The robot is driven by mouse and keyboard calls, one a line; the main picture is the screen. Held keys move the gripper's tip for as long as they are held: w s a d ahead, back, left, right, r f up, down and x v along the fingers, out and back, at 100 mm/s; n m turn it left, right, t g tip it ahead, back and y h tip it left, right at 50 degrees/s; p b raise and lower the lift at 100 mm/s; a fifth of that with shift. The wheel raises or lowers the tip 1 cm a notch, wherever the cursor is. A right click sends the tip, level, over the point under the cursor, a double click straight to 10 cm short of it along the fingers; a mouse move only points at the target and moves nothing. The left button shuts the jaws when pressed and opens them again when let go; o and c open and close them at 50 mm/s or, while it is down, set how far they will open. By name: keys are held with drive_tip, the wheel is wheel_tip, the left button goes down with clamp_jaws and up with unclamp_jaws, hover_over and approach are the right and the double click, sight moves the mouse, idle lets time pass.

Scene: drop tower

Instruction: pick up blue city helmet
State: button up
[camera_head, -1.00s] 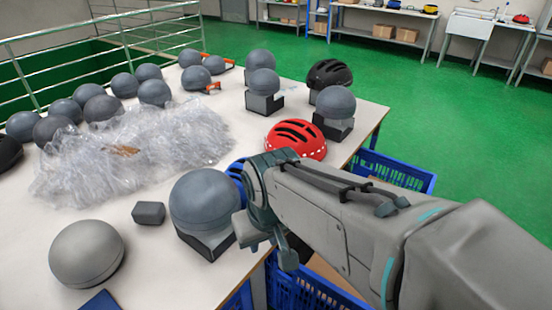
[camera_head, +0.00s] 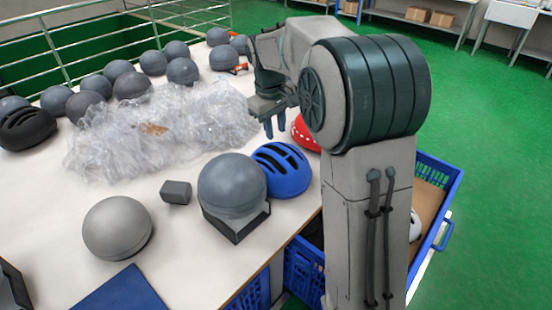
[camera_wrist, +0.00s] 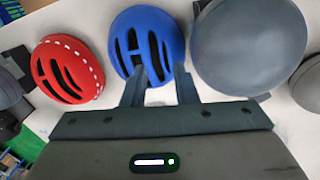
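The blue city helmet (camera_head: 282,170) has black vents and sits on the white table. It is to the right of a dark grey headform and in front of the red helmet (camera_head: 305,133). In the wrist view the blue helmet (camera_wrist: 147,43) lies just beyond my fingertips, between the red helmet (camera_wrist: 68,68) and the grey headform (camera_wrist: 248,45). My gripper (camera_head: 275,130) is above the table, behind the blue helmet in the head view. In the wrist view its two fingers (camera_wrist: 158,82) stand apart with nothing between them.
The grey headform (camera_head: 232,185) on its black base stands close beside the blue helmet. Clear plastic wrap (camera_head: 165,130) covers the table's middle. Several grey balls stand behind. A grey dome (camera_head: 117,228) is at front left. Blue crates (camera_head: 438,172) stand by the table's right edge.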

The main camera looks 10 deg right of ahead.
drive_tip(key=w+a+f+n, duration=0.2)
drive_tip(key=w+f, duration=0.2)
drive_tip(key=w, duration=0.6)
drive_tip(key=p, duration=0.1)
approach(273, 153)
drive_tip(key=shift+n+g+h, duration=0.3)
drive_tip(key=shift+g+h, duration=0.1)
drive_tip(key=f, duration=0.2)
drive_tip(key=w+f, duration=0.1)
drive_tip(key=f, duration=0.2)
drive_tip(key=shift+w+a, duration=0.1)
drive_tip(key=shift+a, duration=0.15)
drive_tip(key=shift+s+d+f+p, duration=0.1)
drive_tip(key=shift+d+f+p, duration=0.15)
drive_tip(key=shift+f, duration=0.65)
drive_tip(key=shift+s+d+f+p, duration=0.1)
drive_tip(key=shift+d+f+p, duration=0.15)
drive_tip(key=shift+f, duration=0.7)
drive_tip(key=shift+d+f+p, duration=0.2)
drive_tip(key=shift+d+f, duration=0.1)
drive_tip(key=shift+f, duration=0.6)
clamp_jaws()
